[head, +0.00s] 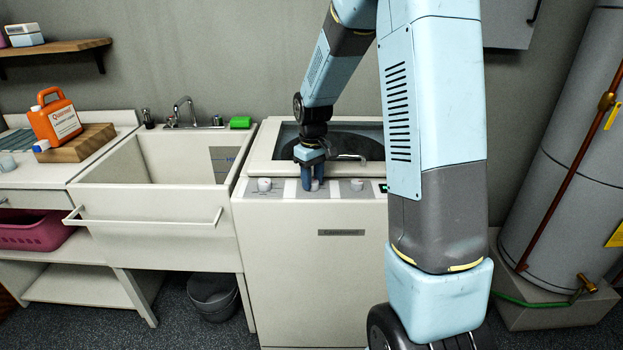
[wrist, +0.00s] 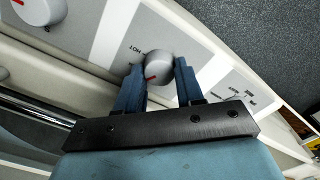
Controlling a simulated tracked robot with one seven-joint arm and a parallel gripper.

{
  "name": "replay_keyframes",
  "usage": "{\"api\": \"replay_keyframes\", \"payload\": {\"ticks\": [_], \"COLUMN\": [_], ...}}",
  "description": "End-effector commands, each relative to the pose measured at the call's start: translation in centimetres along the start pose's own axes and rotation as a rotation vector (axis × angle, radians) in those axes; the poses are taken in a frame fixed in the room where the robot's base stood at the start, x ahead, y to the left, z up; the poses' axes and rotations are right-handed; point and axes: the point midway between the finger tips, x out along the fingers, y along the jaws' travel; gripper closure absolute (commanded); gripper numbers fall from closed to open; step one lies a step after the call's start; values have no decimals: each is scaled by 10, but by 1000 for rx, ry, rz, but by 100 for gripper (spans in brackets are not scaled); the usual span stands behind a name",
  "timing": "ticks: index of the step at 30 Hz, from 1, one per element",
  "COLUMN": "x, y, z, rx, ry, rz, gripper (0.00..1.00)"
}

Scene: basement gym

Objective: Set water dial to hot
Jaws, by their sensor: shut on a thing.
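In the wrist view my gripper's blue fingers (wrist: 160,88) stand on either side of this round grey dial (wrist: 158,65). The dial has a red pointer mark on its lower left. The small word HOT (wrist: 132,48) is printed on the panel to the dial's upper left. The fingers and palm hide part of the panel, including any other labels below the dial.
A left dial (head: 264,184) and a right dial (head: 357,184) flank the middle one. The lid handle (head: 348,158) is close behind my gripper. A utility sink (head: 150,215) stands at the left and a grey tank (head: 570,170) at the right.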

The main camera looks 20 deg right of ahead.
Motion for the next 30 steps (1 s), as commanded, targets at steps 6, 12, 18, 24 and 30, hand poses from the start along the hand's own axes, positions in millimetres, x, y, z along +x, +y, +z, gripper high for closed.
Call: {"api": "replay_keyframes", "payload": {"ticks": [6,12,18,24,30], "x": [-1,-1,-1,-1,-1], "y": [2,2,2,2,2], "z": [-1,-1,-1,-1,0], "rx": [206,395,584,756,890], "ry": [3,4,4,5,5], "rz": [3,2,2,1,1], "gripper": [93,93,93,93,93]}}
